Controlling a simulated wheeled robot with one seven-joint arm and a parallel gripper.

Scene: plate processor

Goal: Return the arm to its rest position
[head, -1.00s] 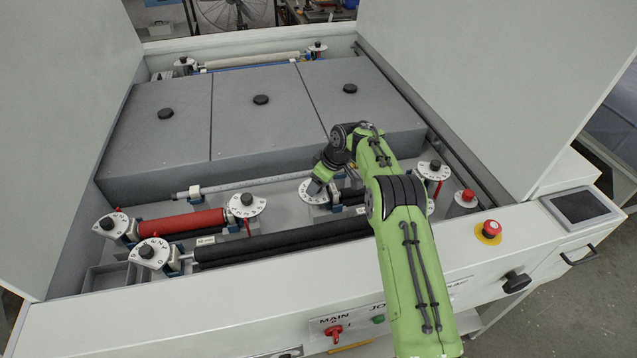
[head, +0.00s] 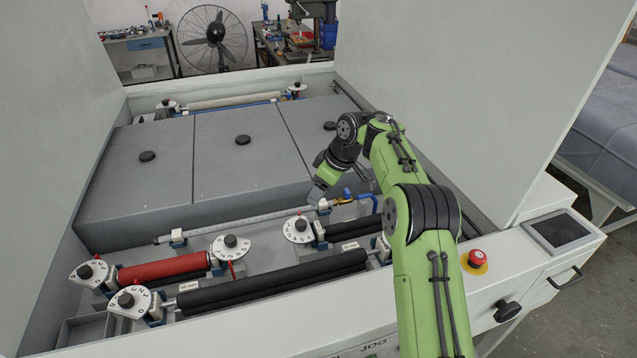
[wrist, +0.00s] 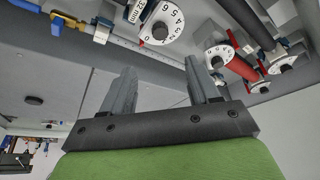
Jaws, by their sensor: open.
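My green arm (head: 432,255) reaches from the bottom right of the head view over the right side of the plate processor. Its forearm bends down to the left, with the end beside a numbered white dial (head: 301,229). My gripper (wrist: 165,82) shows in the wrist view with two grey fingers spread apart and nothing between them. The gripper appears clear of the rollers and dials.
Grey covers with black knobs (head: 242,140) fill the middle. A red roller (head: 165,268) and a black roller (head: 270,283) lie in front. Tall white panels (head: 450,95) flank the opening. A red emergency button (head: 477,257) and screen (head: 560,228) sit at front right.

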